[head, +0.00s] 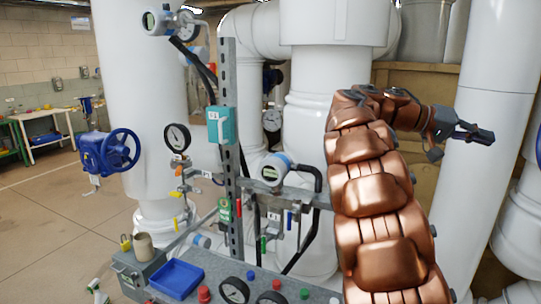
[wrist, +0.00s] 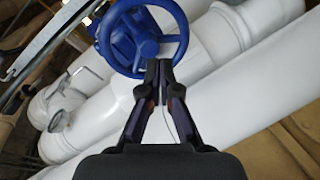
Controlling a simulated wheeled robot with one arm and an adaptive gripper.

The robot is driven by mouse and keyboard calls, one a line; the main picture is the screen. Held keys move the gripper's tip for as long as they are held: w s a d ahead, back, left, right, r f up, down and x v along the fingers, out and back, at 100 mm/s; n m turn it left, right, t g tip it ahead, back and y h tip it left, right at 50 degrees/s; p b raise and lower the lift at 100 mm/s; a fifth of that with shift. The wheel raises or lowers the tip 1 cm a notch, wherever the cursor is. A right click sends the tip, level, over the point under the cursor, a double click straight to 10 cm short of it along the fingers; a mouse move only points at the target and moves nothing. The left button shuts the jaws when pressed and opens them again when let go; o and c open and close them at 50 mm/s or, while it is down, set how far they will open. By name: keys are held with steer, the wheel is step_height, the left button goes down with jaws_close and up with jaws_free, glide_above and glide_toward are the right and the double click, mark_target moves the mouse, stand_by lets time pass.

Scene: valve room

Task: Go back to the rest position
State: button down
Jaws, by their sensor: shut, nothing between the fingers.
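My gripper (head: 474,132) is at the right of the head view, at the end of my copper-coloured arm, raised in front of a thick white pipe. In the wrist view my gripper (wrist: 158,72) shows from behind, its two dark fingers meeting at the tips with nothing held. A blue handwheel valve (wrist: 145,38) lies beyond the fingertips in the wrist view. The fingertips overlap its lower rim in the picture; I cannot tell the gap from this view.
A panel with gauges and a blue tray (head: 176,279) stands in front, below a metal post (head: 229,160) carrying instruments. Another blue handwheel (head: 122,150) is at the left. Large white pipes (head: 490,90) stand close behind my arm. Open floor (head: 45,225) lies at the left.

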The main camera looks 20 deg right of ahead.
steer(key=s+a+f+n+t+y, duration=0.2)
steer(key=a+f+n+t+y, duration=0.6)
steer(key=a+f, duration=1.5)
steer(key=s+a+f+n+y, duration=0.1)
steer(key=s+a+f+n, duration=0.1)
steer(key=a, duration=0.6)
steer(key=s+a+f+n+y, duration=0.1)
steer(key=s+a+f+n, duration=0.1)
steer(key=s+a+f, duration=0.3)
steer(key=s+a+f+n+y, duration=0.2)
steer(key=s+a+f, duration=0.2)
steer(key=a, duration=0.8)
steer(key=shift+s+a+p, duration=0.2)
steer(key=shift+s+p, duration=0.15)
steer(key=shift+p, duration=0.05)
steer(key=shift+a, duration=0.1)
